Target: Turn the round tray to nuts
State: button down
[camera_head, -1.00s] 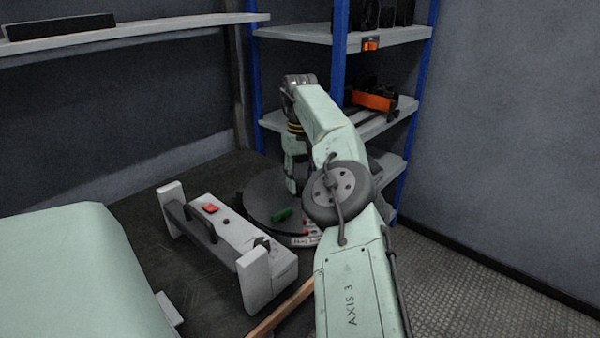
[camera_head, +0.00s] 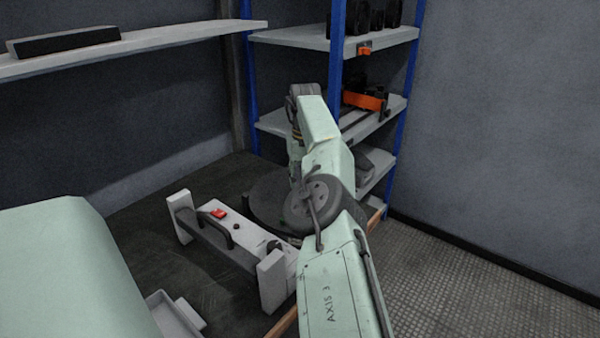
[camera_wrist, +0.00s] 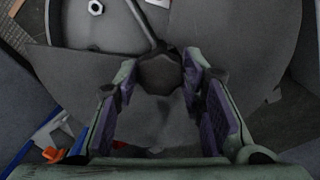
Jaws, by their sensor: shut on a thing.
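The round tray (camera_head: 262,196) is a dark grey disc on the dark bench, partly hidden behind my arm. In the wrist view its grey top (camera_wrist: 245,60) fills much of the picture. A pale hex nut (camera_wrist: 95,7) shows in a rimmed section at the upper left. My gripper (camera_wrist: 160,78) is shut on a dark round knob (camera_wrist: 158,70) above the tray, one finger on each side. In the head view my arm hides the fingers and the tray's right side. No label on the tray is readable.
A white device with a black handle and red button (camera_head: 218,213) stands left of the tray. A shallow grey bin (camera_head: 172,316) is at the lower left. Shelving with blue posts (camera_head: 337,60) stands behind, holding an orange-and-black item (camera_head: 365,101).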

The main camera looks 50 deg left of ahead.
dwell(0.6)
jog(key=c, duration=1)
grip_release()
jog(key=shift+d, duration=0.1)
jog(key=shift+c, duration=0.2)
jog(key=b, duration=0.3)
jog(key=shift+a+f, duration=0.2)
jog(key=shift+f, duration=0.15)
